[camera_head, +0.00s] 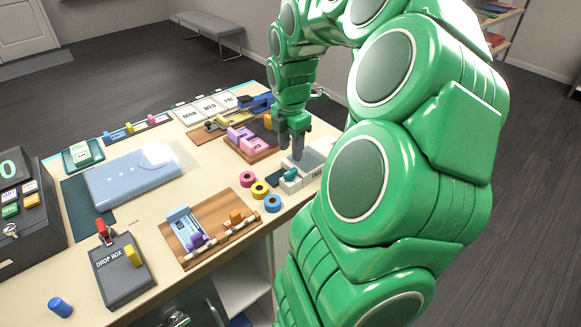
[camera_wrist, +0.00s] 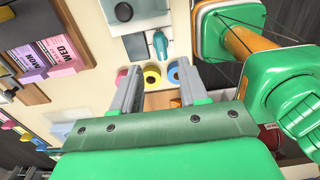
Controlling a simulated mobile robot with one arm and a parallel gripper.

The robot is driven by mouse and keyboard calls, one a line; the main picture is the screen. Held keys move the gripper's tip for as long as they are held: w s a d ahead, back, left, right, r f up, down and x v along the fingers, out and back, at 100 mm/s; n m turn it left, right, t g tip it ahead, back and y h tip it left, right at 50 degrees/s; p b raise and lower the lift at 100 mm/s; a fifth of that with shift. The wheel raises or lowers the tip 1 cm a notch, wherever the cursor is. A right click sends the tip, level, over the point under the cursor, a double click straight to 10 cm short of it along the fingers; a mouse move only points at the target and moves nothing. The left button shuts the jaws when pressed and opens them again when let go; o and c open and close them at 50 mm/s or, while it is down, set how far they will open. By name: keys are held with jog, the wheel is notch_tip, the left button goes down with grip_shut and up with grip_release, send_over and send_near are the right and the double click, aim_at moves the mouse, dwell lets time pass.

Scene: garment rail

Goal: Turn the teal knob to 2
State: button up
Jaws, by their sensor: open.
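The teal knob (camera_head: 291,174) sits on a small pale block (camera_head: 290,186) near the right end of the table, beside my arm. It also shows in the wrist view as a teal lever-like shape (camera_wrist: 160,43), just beyond my fingertips and roughly in line with the gap between them. My gripper (camera_head: 291,152) is open and empty, fingers pointing down close to the knob and apart from it in the wrist view. The wrist view shows both grey fingers (camera_wrist: 159,70) spread. The knob's number marks are too small to read, so its setting cannot be told.
Pink, yellow and blue rings (camera_head: 260,188) lie left of the knob. A wooden board (camera_head: 215,243) with small clips is in front of them. A blue folded garment (camera_head: 130,184) and a drop box (camera_head: 120,270) are farther left.

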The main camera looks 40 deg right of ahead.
aim_at(291, 171)
notch_tip(291, 171, down, 8)
jog(key=shift+a+r, duration=0.1)
jog(key=shift+r, duration=0.15)
grip_shut()
dwell(0.4)
